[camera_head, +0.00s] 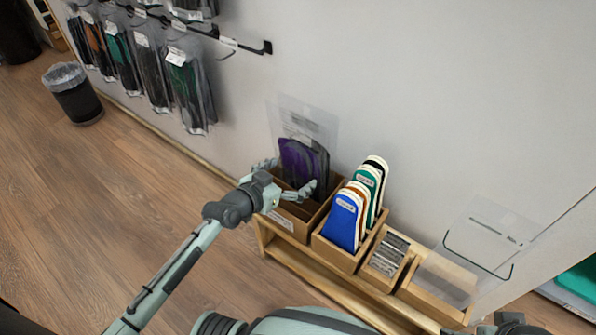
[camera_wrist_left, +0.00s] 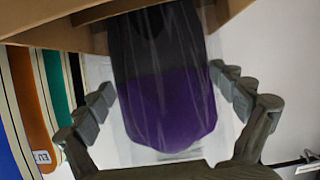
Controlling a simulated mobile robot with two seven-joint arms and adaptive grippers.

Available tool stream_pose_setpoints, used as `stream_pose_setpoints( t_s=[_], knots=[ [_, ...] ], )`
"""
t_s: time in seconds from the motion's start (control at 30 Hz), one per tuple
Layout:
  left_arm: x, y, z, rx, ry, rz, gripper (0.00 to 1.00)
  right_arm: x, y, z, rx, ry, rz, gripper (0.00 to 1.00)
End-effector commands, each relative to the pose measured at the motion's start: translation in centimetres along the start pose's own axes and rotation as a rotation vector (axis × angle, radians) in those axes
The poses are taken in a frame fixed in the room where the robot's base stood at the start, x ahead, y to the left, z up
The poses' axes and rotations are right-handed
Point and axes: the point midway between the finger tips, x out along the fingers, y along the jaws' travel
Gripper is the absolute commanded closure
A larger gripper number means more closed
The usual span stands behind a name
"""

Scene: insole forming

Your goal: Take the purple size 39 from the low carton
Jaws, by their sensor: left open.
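The purple insole (camera_head: 298,160) stands upright in a clear bag in the low brown carton (camera_head: 293,229) against the wall, with a dark insole part beside it. My left gripper (camera_head: 286,180) is open at the carton's top, with its fingers on either side of the bagged insoles. In the left wrist view the purple insole (camera_wrist_left: 172,108) with its dark part hangs between the spread fingers (camera_wrist_left: 162,88), and clear gaps show on both sides. The carton (camera_wrist_left: 90,38) edge shows along the top. The size marking cannot be read.
Right of the carton, a wooden box (camera_head: 340,256) holds blue, orange, green and black insoles. A smaller box (camera_head: 385,262) and an emptier tray (camera_head: 435,291) follow on the wooden bench. Bagged insoles (camera_head: 187,85) hang from a wall rail. Floor at left is clear up to a bin (camera_head: 76,98).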

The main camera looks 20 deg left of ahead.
Motion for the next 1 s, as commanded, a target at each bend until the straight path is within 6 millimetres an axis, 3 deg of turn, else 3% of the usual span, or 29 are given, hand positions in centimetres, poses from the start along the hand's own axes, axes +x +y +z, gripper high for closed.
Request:
stream_pose_setpoints(
  t_s=[0.07, 0.5, 0.8, 1.0],
  knots=[
    [0.0, 0.0, 0.0, 0.000, 0.000, 0.000, 0.07, 0.0, 0.0, 0.1, 0.000, -0.002, 0.001, 0.00],
    [-0.1, 0.0, -0.1, 0.000, 0.001, -0.001, 0.60, 0.3, 0.0, 0.6, -0.001, -0.013, 0.000, 0.00],
    [-0.2, -0.1, -0.3, 0.001, 0.001, -0.001, 0.61, 0.2, 0.1, 0.5, -0.001, -0.010, 0.000, 0.00],
    [-0.9, 0.0, -2.1, 0.001, 0.003, 0.000, 0.61, 1.0, 0.0, -0.1, -0.001, -0.003, -0.004, 0.00]
  ],
)
